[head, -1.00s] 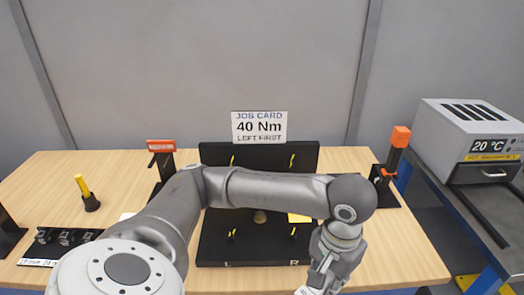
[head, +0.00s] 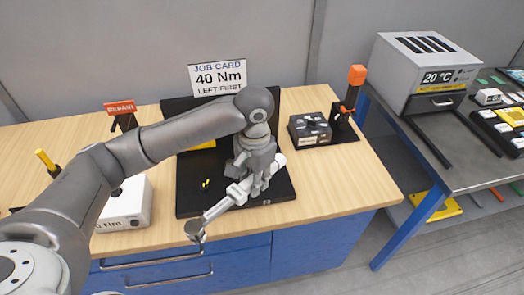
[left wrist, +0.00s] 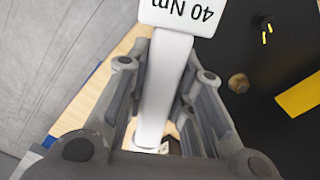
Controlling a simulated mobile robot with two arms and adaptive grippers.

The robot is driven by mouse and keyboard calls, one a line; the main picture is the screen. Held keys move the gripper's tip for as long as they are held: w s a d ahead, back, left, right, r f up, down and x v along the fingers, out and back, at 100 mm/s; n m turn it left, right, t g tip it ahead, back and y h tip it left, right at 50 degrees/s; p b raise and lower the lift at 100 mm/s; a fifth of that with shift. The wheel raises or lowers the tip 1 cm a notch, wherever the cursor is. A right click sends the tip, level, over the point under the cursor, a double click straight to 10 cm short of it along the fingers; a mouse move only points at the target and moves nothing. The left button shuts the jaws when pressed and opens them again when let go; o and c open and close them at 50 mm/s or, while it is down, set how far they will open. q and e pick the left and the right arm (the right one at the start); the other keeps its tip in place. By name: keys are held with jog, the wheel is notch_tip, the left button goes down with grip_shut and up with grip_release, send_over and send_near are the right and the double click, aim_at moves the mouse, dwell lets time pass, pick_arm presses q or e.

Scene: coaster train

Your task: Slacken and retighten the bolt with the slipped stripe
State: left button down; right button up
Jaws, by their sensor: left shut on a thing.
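My left gripper (head: 255,188) is shut on a grey-white torque wrench (head: 220,208), held above the black plate's front. The wrench slants, its dark round end (head: 195,231) towards the lower left, past the table's front edge. In the left wrist view the wrench (left wrist: 165,85) lies between the fingers (left wrist: 165,108), with an upside-down "40 Nm" label (left wrist: 182,12). A black bolt (left wrist: 262,22) shows yellow stripe pieces that look out of line; a bolt (head: 205,184) with yellow marks shows on the black plate (head: 188,205). My arm hides other bolts. My right gripper is out of view.
The job card (head: 218,77) reads "40 Nm, LEFT FIRST". A white box (head: 125,205) marked "Nm" stands left of the plate. A black box (head: 310,130) and an orange-topped stand (head: 352,95) are at the right. A grey oven (head: 425,70) stands on the side bench.

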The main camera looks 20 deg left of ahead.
pick_arm(q)
jog(key=w+f+m, duration=0.2)
jog(key=w, duration=0.1)
jog(key=w+f+m+p, duration=0.1)
jog(key=w+f+m, duration=0.1)
jog(key=w+m, duration=0.1)
jog(key=w+a+f+m, duration=0.1)
jog(key=w+f+m, duration=0.1)
jog(key=w+m, duration=0.1)
jog(key=shift+f, duration=0.3)
jog(key=shift+w+r+p, duration=0.1)
jog(key=shift+r+p, duration=0.25)
jog(key=shift+p, duration=0.3)
jog(key=shift+f+p, duration=0.1)
jog(key=shift+p, duration=0.3)
jog(key=shift+f, duration=1.1)
dwell(0.8)
jog(key=shift+f, duration=0.8)
dwell(1.5)
